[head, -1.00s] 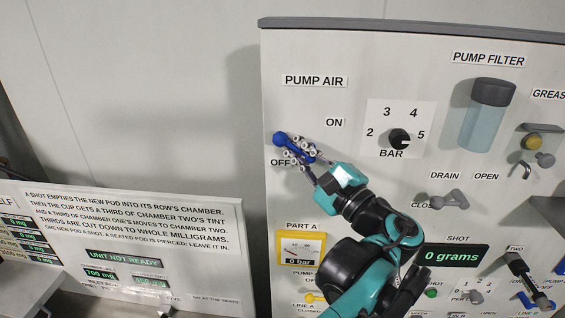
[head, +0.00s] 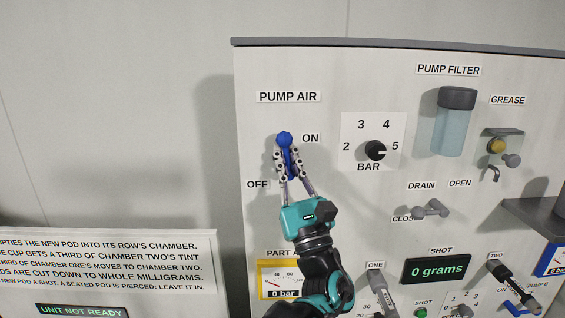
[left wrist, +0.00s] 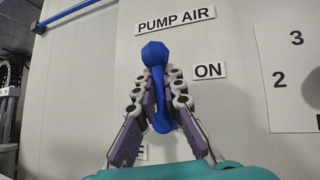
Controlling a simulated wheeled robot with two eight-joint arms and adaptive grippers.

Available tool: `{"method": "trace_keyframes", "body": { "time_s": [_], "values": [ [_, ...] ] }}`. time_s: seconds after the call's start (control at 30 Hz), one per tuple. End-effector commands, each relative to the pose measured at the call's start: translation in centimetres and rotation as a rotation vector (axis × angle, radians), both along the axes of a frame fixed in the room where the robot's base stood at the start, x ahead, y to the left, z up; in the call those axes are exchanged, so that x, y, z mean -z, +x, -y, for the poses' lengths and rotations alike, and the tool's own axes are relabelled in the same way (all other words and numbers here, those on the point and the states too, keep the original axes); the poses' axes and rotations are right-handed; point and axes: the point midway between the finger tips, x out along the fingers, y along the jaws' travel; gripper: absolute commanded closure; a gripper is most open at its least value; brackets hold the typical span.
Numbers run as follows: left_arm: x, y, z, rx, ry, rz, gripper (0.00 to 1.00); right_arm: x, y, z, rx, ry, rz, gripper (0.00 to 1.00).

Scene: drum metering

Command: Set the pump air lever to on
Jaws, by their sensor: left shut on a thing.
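The blue pump air lever (head: 284,138) is on the panel under the PUMP AIR label. It points nearly straight up, with its knob left of the ON label (head: 310,138) and above the OFF label (head: 257,184). My left gripper (head: 285,160) reaches up from below and is shut on the lever, with a finger on each side of its shaft. In the left wrist view the blue lever (left wrist: 155,52) stands upright between the fingers (left wrist: 160,92), its knob above them. My right gripper is not in view.
The BAR knob (head: 375,150) is to the right, near 5. The pump filter (head: 455,120), grease fitting (head: 497,146) and drain handle (head: 431,209) are farther right. The Part A gauge (head: 284,279) reads 0 bar. The panel around the lever is clear.

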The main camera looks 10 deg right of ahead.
Motion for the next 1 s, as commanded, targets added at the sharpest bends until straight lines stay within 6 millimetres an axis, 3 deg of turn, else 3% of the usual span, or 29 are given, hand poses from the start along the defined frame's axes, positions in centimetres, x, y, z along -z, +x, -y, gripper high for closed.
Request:
{"method": "trace_keyframes", "body": {
  "time_s": [0.33, 0.87, 0.9, 0.97, 1.0],
  "values": [
    [-0.79, -0.22, 0.51, -0.006, 0.137, 0.04, 1.0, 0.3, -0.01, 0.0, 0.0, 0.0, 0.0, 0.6],
    [-0.85, -0.32, 0.73, -0.004, 0.159, 0.046, 1.0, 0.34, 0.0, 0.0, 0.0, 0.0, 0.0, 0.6],
    [-0.85, -0.32, 0.74, -0.004, 0.159, 0.046, 0.86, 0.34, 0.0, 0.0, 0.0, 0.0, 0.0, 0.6],
    [-0.83, -0.33, 0.75, -0.004, 0.159, 0.046, 0.71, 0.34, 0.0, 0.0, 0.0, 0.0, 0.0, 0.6],
    [-0.79, -0.34, 0.77, -0.003, 0.16, 0.045, 0.7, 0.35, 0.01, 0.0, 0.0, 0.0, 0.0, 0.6]
  ]
}}
